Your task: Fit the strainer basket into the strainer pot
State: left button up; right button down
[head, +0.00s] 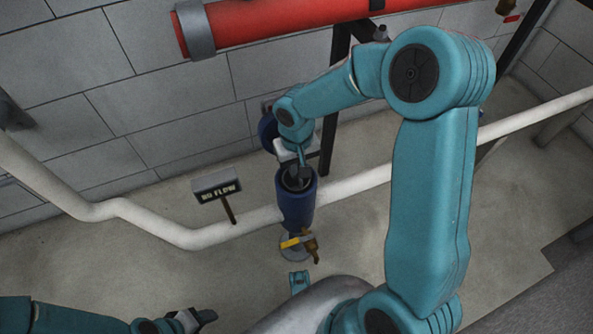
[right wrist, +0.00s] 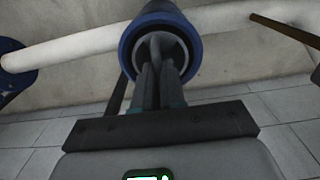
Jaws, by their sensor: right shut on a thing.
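The strainer pot (head: 297,208) is a dark blue upright cylinder on the white pipe, in the middle of the head view. Its blue rim also shows at the top of the right wrist view (right wrist: 128,47). My right gripper (head: 296,180) is over the pot's open mouth, pointing down. In the right wrist view its fingers are shut on the grey handle of the strainer basket (right wrist: 156,45). The basket's body is mostly hidden; it appears within the pot's mouth, but how deep I cannot tell. My left gripper (head: 203,316) is low at the left, away from the pot, its fingers too small to judge.
A white pipe (head: 345,187) runs across at the pot. A "NO FLOW" sign (head: 217,184) stands left of it. A brass valve with a yellow handle (head: 298,242) is below the pot.

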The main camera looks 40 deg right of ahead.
jog(key=shift+f, duration=0.65)
jog(key=shift+r, duration=0.1)
jog(key=shift+f, duration=0.2)
jog(key=c, duration=1.2)
grip_release()
jog(key=shift+r, duration=0.1)
